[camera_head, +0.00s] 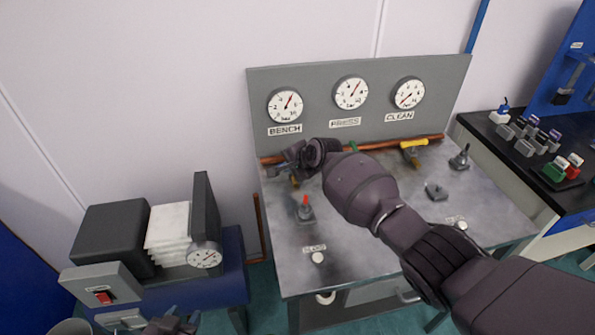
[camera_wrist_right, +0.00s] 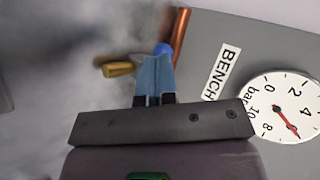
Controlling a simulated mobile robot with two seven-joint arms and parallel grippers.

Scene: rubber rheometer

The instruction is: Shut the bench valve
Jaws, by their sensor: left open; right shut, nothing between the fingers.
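The bench valve sits on the copper pipe below the BENCH label (camera_head: 285,129), at the left end of the panel. In the right wrist view its blue part (camera_wrist_right: 163,49) shows just beyond my fingertips, beside a brass fitting (camera_wrist_right: 118,70). I cannot tell whether the fingers touch it, or how its handle is turned. My right gripper (camera_wrist_right: 157,65) is shut and empty at the valve; in the head view it hides most of it. My left gripper (camera_head: 172,326) is open, low at the bottom edge, far from the valve.
The BENCH gauge (camera_head: 285,105) needle points up and right. The PRESS valve's green handle (camera_head: 353,147) and the CLEAN valve's yellow handle (camera_head: 414,143) are farther right along the pipe (camera_head: 384,145). A red-tipped switch (camera_head: 305,209) stands on the bench top in front.

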